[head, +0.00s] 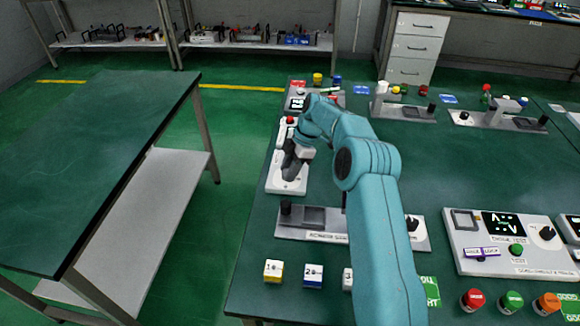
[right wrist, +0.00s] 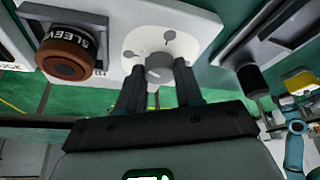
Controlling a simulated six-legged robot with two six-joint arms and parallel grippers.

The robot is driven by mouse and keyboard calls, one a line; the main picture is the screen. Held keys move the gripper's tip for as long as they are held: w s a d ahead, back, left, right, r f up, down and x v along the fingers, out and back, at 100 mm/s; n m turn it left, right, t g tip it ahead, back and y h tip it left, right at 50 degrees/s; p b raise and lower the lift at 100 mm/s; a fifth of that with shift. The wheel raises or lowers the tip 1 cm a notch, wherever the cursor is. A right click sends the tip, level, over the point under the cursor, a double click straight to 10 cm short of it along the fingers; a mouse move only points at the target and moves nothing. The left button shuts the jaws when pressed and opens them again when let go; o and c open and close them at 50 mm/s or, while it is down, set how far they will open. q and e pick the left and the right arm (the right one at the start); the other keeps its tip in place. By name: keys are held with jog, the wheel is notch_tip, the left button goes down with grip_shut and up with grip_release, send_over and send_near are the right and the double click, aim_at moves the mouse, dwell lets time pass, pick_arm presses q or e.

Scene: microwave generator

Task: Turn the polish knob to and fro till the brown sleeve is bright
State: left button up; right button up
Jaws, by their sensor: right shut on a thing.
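The polish knob (right wrist: 158,62) is a small grey round knob on a white plate with grey marks, in the right wrist view. My right gripper (right wrist: 160,74) has one finger on each side of it and is shut on it. The brown sleeve (right wrist: 68,54) is a brown ring with a dark middle, on the fixture labelled SLEEVE, left of the knob; its face looks dull. In the head view my right gripper (head: 289,170) points down at the white unit (head: 288,186) near the bench's left edge and hides the knob. My left gripper is not in view.
A grey fixture with a black knob (head: 286,208) stands just in front of the white unit, partly behind my right arm. Numbered blocks (head: 273,270) lie near the front edge. A control panel (head: 505,243) and coloured buttons are at right. Another bench (head: 100,150) stands left, across a gap.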

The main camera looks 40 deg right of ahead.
jog(key=shift+a+f+n, duration=0.1)
jog(key=shift+a+n, duration=0.1)
jog(key=shift+n, duration=0.1)
dwell(0.4)
jog(key=o, duration=1)
jog(key=shift+w, duration=0.1)
jog(key=shift+o, duration=0.2)
jog(key=shift+d, duration=0.1)
jog(key=shift+r, duration=0.2)
jog(key=shift+d+r, duration=0.2)
jog(key=shift+r, duration=0.1)
jog(key=p+v, duration=1.3)
jog(key=v, duration=0.2)
jog(key=shift+p, duration=0.3)
